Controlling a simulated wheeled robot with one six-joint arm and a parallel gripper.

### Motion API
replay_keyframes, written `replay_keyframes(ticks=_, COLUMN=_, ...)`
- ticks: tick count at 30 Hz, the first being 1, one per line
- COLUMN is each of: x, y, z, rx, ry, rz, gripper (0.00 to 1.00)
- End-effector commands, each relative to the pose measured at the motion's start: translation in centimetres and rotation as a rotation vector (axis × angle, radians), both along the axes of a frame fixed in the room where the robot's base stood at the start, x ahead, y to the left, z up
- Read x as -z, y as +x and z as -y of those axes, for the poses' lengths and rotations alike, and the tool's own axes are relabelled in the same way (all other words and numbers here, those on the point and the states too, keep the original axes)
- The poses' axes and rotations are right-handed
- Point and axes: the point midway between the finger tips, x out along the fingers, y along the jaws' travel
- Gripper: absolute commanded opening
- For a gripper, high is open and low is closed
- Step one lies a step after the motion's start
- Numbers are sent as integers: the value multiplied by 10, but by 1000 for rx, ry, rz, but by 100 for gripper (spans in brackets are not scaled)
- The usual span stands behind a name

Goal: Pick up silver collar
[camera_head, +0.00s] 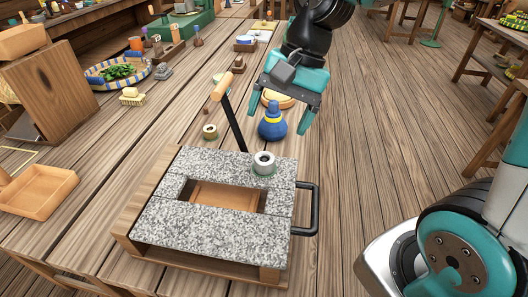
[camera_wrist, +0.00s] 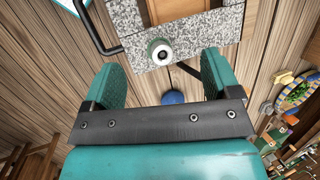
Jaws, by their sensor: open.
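The silver collar (camera_head: 264,158) is a short pale ring with a dark centre hole and a greenish edge at its base. It sits on the far right corner of a grey speckled stone block (camera_head: 190,222). In the wrist view the collar (camera_wrist: 160,52) shows between and just beyond the fingertips. My gripper (camera_head: 281,116) is open and empty, with its fingers pointing down, above and beyond the collar, near a blue pot. The teal fingers also show in the wrist view (camera_wrist: 161,64).
The blue pot with a yellow band (camera_head: 272,125) stands behind the block, below my gripper. A black lever with a wooden handle (camera_head: 232,115) rises left of it. A black bar handle (camera_head: 311,210) juts from the block's right side. A small brass-coloured ring (camera_head: 210,131) lies farther left.

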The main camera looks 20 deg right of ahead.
Motion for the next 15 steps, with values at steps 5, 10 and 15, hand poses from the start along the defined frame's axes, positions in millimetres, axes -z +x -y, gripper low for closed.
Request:
replay_keyframes(ticks=5, x=6, y=52, z=44, rx=530, ry=3, rz=-216, gripper=83)
replay_keyframes(ticks=10, x=15, y=73, z=66, rx=789, ry=4, rz=-321, gripper=83)
replay_keyframes(ticks=15, x=36, y=76, z=60, rx=840, ry=2, rz=-348, gripper=83)
